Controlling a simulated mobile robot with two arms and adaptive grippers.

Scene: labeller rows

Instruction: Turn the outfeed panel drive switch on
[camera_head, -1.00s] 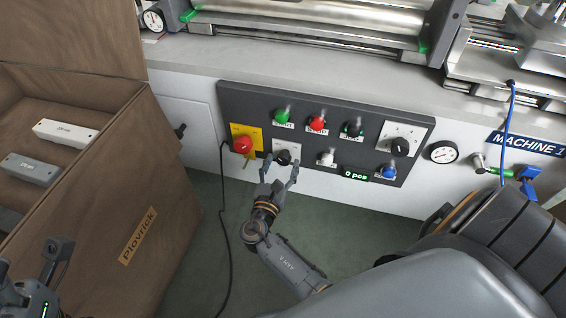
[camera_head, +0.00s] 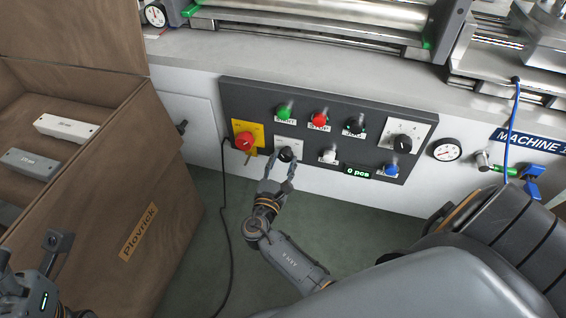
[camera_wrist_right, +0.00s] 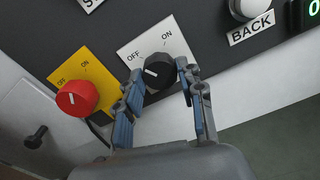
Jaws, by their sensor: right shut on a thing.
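A black rotary switch (camera_head: 285,155) sits on a white plate low on the dark control panel (camera_head: 228,100). In the right wrist view the black switch (camera_wrist_right: 158,75) shows a white pointer turned up-left, toward OFF; ON is marked at the plate's upper right. My right gripper (camera_head: 279,160) has its fingers on either side of the switch and is shut on it; the fingers (camera_wrist_right: 163,82) hide parts of its sides. My left gripper (camera_head: 50,243) is at the lower left edge, partly cut off, away from the panel; its opening is unclear.
A red rotary switch (camera_head: 244,141) on a yellow plate stands close to the left of the black one. Several push buttons and a selector dial (camera_head: 402,143) are farther right. A brown crate (camera_head: 165,190) stands left; a black cable (camera_head: 223,200) hangs beside it.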

